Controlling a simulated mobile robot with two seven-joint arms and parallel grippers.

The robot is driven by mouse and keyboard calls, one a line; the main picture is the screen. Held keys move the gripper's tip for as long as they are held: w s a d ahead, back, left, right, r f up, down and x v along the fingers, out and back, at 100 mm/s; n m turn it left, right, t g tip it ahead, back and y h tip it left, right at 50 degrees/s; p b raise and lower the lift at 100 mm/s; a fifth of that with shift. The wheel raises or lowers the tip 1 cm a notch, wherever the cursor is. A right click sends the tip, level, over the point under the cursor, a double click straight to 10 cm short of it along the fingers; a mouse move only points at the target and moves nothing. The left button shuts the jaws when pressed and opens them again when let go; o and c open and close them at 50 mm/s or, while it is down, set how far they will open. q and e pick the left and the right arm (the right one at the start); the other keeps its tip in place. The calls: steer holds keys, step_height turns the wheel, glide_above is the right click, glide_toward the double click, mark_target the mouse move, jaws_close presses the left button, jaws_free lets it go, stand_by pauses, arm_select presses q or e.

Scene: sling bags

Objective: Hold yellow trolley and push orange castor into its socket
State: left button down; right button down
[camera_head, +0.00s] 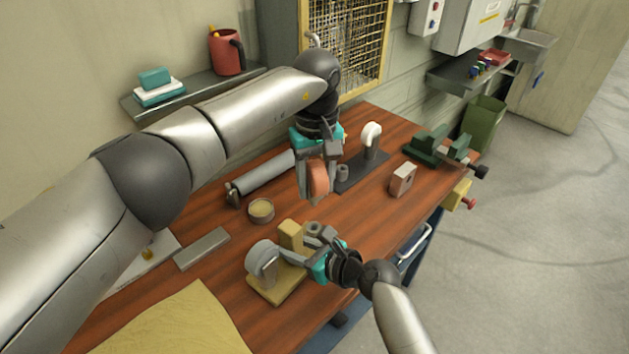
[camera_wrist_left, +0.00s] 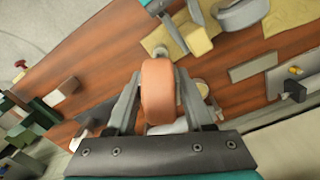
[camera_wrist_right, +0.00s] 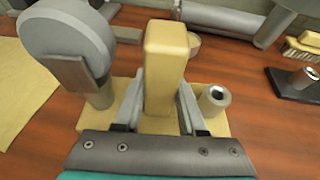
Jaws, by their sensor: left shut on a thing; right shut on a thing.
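The yellow trolley (camera_head: 277,290) stands on the bench, with an upright yellow block, a grey wheel at one end and a grey socket (camera_head: 313,229) at the other. In the right wrist view the round open socket (camera_wrist_right: 214,98) is right of the block (camera_wrist_right: 165,65). My right gripper (camera_head: 304,252) is shut on this block, one finger on each side. My left gripper (camera_head: 314,172) is shut on the orange castor (camera_head: 319,178) and holds it above the bench, beyond the trolley and apart from the socket. The castor's orange wheel (camera_wrist_left: 159,90) fills the space between the fingers in the left wrist view.
A dark plate with a white castor (camera_head: 371,137) stands behind the left gripper. A grey cylinder (camera_head: 262,177), a round tin (camera_head: 261,210), a grey bar (camera_head: 202,248) and a pinkish block (camera_head: 403,179) lie around. A green vise (camera_head: 436,146) is at the far right corner.

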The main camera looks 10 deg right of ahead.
arm_select(q)
steer(key=shift+f, duration=2.9)
steer(key=shift+f, duration=2.1)
steer(key=shift+c, duration=1)
jaws_free()
step_height(320, 180, up, 12)
arm_select(e)
steer(key=shift+c, duration=2)
jaws_free()
